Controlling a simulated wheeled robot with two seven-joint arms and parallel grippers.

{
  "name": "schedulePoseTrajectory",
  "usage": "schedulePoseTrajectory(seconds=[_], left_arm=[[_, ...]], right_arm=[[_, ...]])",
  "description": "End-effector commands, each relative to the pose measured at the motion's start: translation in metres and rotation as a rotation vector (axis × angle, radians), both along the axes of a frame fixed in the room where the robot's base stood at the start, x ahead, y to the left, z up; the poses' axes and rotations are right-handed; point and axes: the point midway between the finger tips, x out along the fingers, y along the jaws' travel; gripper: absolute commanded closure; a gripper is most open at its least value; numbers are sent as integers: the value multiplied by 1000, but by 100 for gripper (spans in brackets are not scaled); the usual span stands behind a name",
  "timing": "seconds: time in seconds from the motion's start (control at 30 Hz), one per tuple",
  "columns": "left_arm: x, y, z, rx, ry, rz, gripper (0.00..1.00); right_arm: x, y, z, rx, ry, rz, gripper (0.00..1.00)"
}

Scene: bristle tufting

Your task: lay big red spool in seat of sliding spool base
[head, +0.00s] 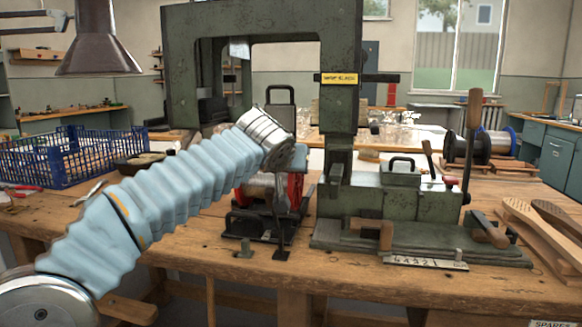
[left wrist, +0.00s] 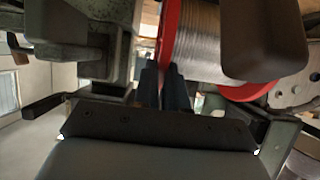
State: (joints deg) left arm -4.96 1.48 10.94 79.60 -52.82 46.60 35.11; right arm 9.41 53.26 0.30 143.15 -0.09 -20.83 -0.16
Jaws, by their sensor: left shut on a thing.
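The big red spool (head: 295,188), with red flanges and a winding of silvery wire, is at the middle of the bench in the head view, partly behind my left arm. The black sliding spool base (head: 245,226) is at and below it. I cannot tell whether the spool rests in the seat. In the left wrist view the spool's red flange (left wrist: 168,38) stands at the dark fingertips of my left gripper (left wrist: 162,84). That gripper is shut on the spool; my arm hides most of this grip in the head view. My right gripper is out of view.
A big green machine (head: 340,150) stands close behind and right of the spool. A blue crate (head: 75,158) is at the left. Another dark spool (head: 478,147) stands at the back right. Wooden handles (head: 545,225) lie at the right edge. The front left bench top is mostly clear.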

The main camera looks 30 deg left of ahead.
Motion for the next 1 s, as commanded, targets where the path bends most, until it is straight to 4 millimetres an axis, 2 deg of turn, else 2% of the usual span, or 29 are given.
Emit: schedulePoseTrajectory(seconds=[0.47,1.0], left_arm=[[0,0,2,2,-5,-1,100],[0,0,-5,2,-5,-1,100]], right_arm=[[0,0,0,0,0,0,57],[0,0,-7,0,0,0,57]])
